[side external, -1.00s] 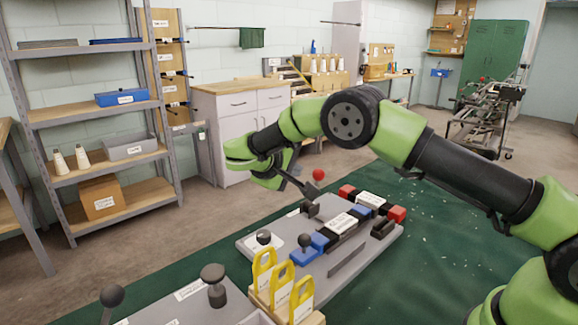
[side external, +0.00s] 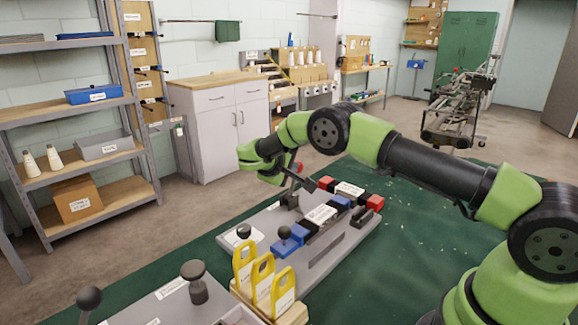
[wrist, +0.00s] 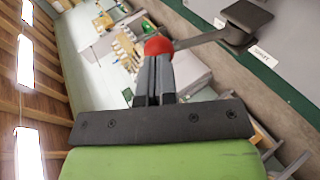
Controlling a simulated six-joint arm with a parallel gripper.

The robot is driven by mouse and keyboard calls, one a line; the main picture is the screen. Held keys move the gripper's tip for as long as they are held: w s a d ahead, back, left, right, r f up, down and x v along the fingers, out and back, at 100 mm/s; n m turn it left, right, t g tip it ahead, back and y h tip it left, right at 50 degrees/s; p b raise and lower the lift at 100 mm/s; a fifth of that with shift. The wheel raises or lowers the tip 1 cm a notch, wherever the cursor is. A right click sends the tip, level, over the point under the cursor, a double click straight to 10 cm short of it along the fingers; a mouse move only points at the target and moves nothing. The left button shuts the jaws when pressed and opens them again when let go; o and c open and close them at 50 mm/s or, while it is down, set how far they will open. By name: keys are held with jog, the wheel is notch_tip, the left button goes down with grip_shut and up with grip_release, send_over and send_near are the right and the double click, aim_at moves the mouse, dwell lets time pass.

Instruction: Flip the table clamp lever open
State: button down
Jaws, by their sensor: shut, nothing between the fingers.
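The clamp lever has a red ball knob (side external: 298,168), partly hidden by my gripper in the side view. In the wrist view the red ball (wrist: 158,46) is at the fingertips; whether they touch cannot be told. A grey rod (wrist: 202,36) runs right from the ball to the dark clamp base (wrist: 247,18). In the side view the ball stands above the clamp base (side external: 290,200) on the grey fixture plate (side external: 333,248). My gripper (side external: 306,184) is shut and empty; its two fingers (wrist: 153,76) lie together in the wrist view.
Blue, black and red blocks (side external: 288,243) sit on the plate right of the clamp. Yellow tags (side external: 262,278) stand in a wooden holder in front. A dark knob (side external: 193,270) rises at the front left. Green table surface (side external: 430,215) is clear to the right.

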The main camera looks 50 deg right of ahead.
jog(key=shift+d+r+y, duration=0.1)
jog(key=shift+d+y, duration=0.3)
jog(key=shift+d, duration=0.85)
jog(key=d+r+v, duration=0.1)
jog(key=v, duration=1.3)
jog(key=s+r+m+y, duration=0.1)
jog(key=s+r+y, duration=0.3)
jog(key=s+r, duration=0.2)
jog(key=s+a+r+m+t+y, duration=0.1)
jog(key=s+a+y, duration=0.1)
jog(key=s, duration=0.6)
jog(key=s+a+r+m+t+y, duration=0.1)
jog(key=s+a+t+y, duration=0.1)
jog(key=s, duration=0.5)
jog(key=s+a+r+m+t+y, duration=0.1)
jog(key=s+a+y, duration=0.3)
jog(key=s, duration=0.4)
jog(key=shift+s+r+m+t+y, duration=0.3)
jog(key=shift+s+r+m+y, duration=0.1)
jog(key=shift+r+m, duration=0.2)
